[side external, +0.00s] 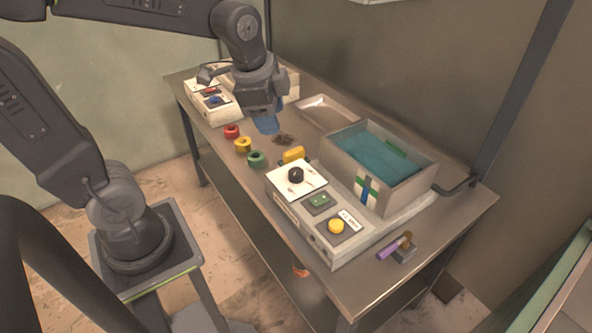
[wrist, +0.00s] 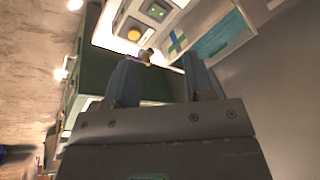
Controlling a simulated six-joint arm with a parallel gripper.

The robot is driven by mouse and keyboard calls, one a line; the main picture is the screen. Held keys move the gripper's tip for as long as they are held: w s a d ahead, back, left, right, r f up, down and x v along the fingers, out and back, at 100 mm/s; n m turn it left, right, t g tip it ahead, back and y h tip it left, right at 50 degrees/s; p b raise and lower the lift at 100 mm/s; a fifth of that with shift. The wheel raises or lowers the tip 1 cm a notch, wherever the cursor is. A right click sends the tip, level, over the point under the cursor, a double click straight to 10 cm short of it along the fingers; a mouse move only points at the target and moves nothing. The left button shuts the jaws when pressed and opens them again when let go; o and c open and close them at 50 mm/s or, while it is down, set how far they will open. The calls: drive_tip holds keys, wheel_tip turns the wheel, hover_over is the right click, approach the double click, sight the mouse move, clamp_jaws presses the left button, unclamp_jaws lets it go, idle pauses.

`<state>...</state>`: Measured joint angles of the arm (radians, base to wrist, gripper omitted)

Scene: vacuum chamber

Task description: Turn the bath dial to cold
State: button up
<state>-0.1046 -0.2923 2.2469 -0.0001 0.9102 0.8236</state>
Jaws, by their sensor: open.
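The bath dial (side external: 296,175) is a black knob on a white plate at the left end of the control box (side external: 316,240), in front of the bath (side external: 407,190) with its teal liquid. The marks on the plate are too small to read. In the side view my gripper (side external: 267,128) is above the back-left part of the bench, up and left of the dial and apart from it. In the wrist view my gripper (wrist: 160,64) has its two blue-grey fingers spread with nothing held. The dial does not show in the wrist view.
The control box also has a green switch (side external: 319,201) and a yellow button (side external: 336,226). Red (side external: 232,131), yellow (side external: 243,144) and green (side external: 256,159) rings lie left of it. A shallow tray (side external: 328,112) and a second control box (side external: 213,103) stand farther back.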

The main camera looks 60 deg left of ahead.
sight(296, 171)
drive_tip(key=shift+o, duration=1.4)
drive_tip(key=w+a+f+m+g, duration=0.1)
drive_tip(key=w+a+f+m, duration=0.1)
drive_tip(key=w+f+m, duration=0.1)
drive_tip(key=shift+w+a+f+m+g, duration=0.25)
drive_tip(key=shift+w+a+m+g, duration=0.05)
drive_tip(key=shift+w+m, duration=0.6)
drive_tip(key=shift+o, duration=0.3)
drive_tip(key=w+a+f+m+g, duration=0.1)
drive_tip(key=w+a+f+m, duration=0.2)
drive_tip(key=w+f+m, duration=0.2)
drive_tip(key=shift+a+f+m+g, duration=0.3)
drive_tip(key=shift+a+f+m, duration=0.1)
drive_tip(key=shift+f, duration=0.35)
wheel_tip(296, 171, down, 14)
drive_tip(key=shift+r, duration=0.1)
drive_tip(key=c, duration=0.9)
